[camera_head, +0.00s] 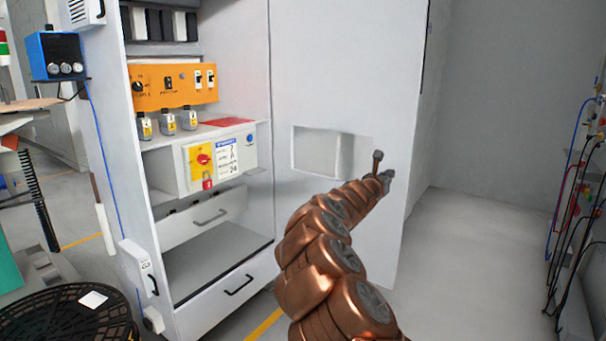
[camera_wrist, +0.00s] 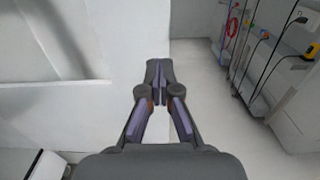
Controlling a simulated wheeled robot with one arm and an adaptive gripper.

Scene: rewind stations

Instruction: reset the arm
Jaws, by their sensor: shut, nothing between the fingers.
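My copper-coloured arm reaches up from the bottom of the head view toward the open white cabinet door. My gripper (camera_head: 385,178) is at its end, in front of the door's right part, near its free edge. In the wrist view my gripper (camera_wrist: 159,80) is shut, with its fingertips together and nothing between them. The pale door edge shows behind the fingertips there. I cannot tell how far the fingers are from the door.
The open cabinet door (camera_head: 338,70) has a recessed window (camera_head: 316,150). A black round basket (camera_head: 65,315) stands at lower left. Hoses (camera_head: 570,175) hang at right; the floor (camera_head: 470,240) between is clear.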

